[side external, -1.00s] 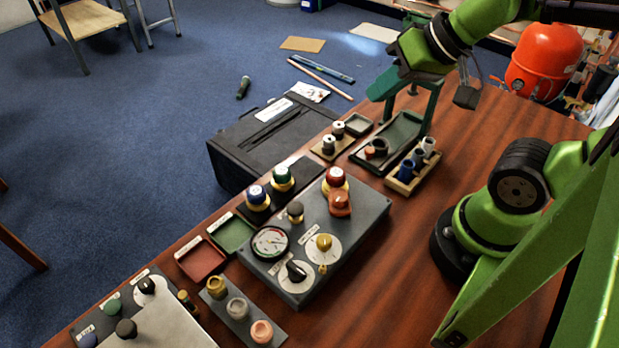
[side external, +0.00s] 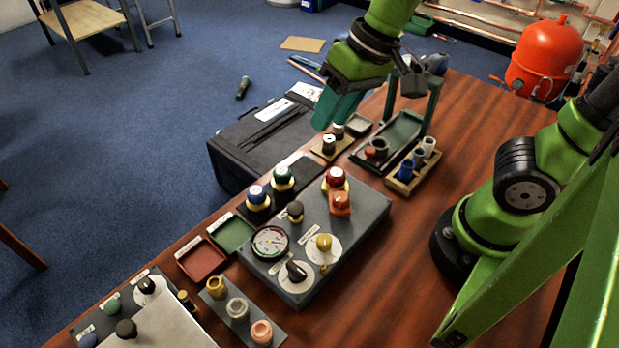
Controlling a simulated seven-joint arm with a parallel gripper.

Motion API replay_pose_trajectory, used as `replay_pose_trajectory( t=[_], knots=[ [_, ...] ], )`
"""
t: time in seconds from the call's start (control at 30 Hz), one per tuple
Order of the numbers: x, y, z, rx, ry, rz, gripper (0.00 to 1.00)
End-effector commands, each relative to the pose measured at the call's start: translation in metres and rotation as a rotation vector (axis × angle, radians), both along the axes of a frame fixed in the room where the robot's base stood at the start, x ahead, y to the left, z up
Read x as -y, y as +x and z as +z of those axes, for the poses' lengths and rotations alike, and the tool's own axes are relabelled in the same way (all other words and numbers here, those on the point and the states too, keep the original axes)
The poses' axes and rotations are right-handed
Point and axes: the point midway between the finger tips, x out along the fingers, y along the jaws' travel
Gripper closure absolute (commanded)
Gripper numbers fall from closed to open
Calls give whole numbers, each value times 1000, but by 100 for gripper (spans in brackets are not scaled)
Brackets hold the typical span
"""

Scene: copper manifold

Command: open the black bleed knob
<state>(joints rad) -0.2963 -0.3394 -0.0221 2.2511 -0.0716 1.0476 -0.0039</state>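The grey manifold panel (side external: 350,235) lies on the wooden table. A small black knob (side external: 295,211) stands on it behind the round gauge (side external: 270,243). A black pointer knob (side external: 296,270) sits on a white dial at the panel's front, beside a yellow knob (side external: 323,243) on another white dial. The labels are too small to read, so I cannot tell which black knob is the bleed. My gripper (side external: 328,117), with teal fingers pointing down, hangs behind the panel, well apart from these knobs. I cannot tell the gap between its fingers.
A red knob (side external: 335,177) and an orange one (side external: 340,203) stand on the panel's back right. A green tray stand (side external: 398,140) and a small rack (side external: 414,173) lie farther back. Table right of the panel is clear.

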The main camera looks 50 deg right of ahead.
Motion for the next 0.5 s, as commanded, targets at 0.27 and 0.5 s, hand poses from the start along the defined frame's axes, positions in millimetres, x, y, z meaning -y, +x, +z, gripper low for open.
replay_pose_trajectory(
  t=[0.27, 0.5],
  knots=[
    [-101, 19, -26, -359, -139, 200, 61],
    [-160, 17, -31, -589, -258, 208, 61]
  ],
)
